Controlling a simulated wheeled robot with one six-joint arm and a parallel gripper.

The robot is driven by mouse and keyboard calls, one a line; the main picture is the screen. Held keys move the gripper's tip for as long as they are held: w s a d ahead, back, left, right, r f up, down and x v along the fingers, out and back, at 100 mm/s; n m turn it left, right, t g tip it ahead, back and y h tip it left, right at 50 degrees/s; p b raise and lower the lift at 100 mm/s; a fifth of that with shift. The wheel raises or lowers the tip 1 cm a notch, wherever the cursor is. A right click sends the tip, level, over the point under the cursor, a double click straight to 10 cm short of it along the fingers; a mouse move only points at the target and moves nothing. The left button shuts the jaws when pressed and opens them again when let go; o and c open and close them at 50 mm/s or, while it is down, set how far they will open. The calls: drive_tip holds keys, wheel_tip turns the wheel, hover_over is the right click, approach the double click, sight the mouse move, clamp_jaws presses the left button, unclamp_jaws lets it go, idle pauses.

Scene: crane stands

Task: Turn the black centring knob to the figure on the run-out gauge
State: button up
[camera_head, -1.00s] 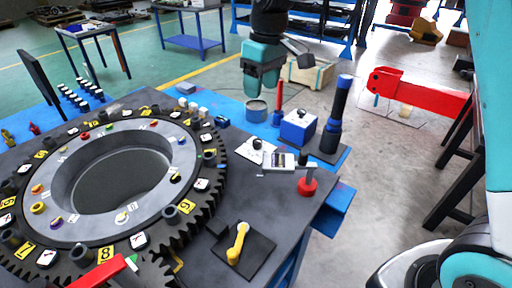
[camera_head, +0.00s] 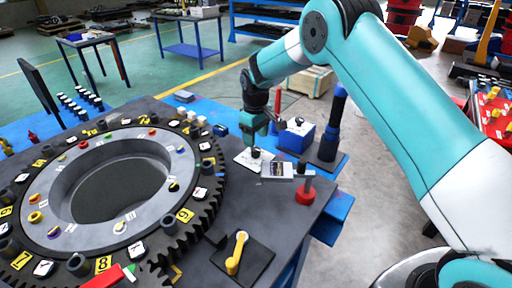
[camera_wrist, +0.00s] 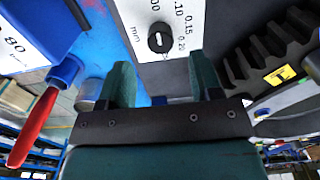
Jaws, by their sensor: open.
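The black centring knob (camera_head: 255,153) stands on a white scale plate (camera_head: 246,162) on the dark table. In the wrist view the knob (camera_wrist: 158,40) has a small white mark, and the plate (camera_wrist: 188,62) shows figures such as .10, 0.15 and 0.20 with "mm". The run-out gauge (camera_head: 278,170), with a pale display, stands just right of the plate by a red base; its figure is too small to read. My gripper (camera_head: 254,136) is over the knob, pointing down. In the wrist view its open fingers (camera_wrist: 162,72) are empty, with the knob beyond and between their tips.
A blue box (camera_head: 297,137) with another black knob and a dark-blue upright tool (camera_head: 333,125) stand close on the right. The toothed ring (camera_head: 180,225) fills the left. A yellow crank (camera_head: 238,252) is in front. In the wrist view a red handle (camera_wrist: 34,127) is at left.

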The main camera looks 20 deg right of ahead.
sight(256, 149)
wheel_tip(256, 149, down, 6)
drive_tip(key=shift+r+p, duration=0.1)
drive_tip(key=shift+p, duration=0.4)
drive_tip(key=c, duration=0.9)
drive_tip(key=shift+c, duration=0.2)
drive_tip(key=shift+m+b, duration=0.3)
drive_tip(key=shift+m, duration=0.1)
drive_tip(key=m+b, duration=0.2)
drive_tip(key=m, duration=0.1)
drive_tip(key=shift+m, duration=0.3)
drive_tip(key=shift+m+b, duration=0.65)
drive_tip(key=shift+m, duration=1.55)
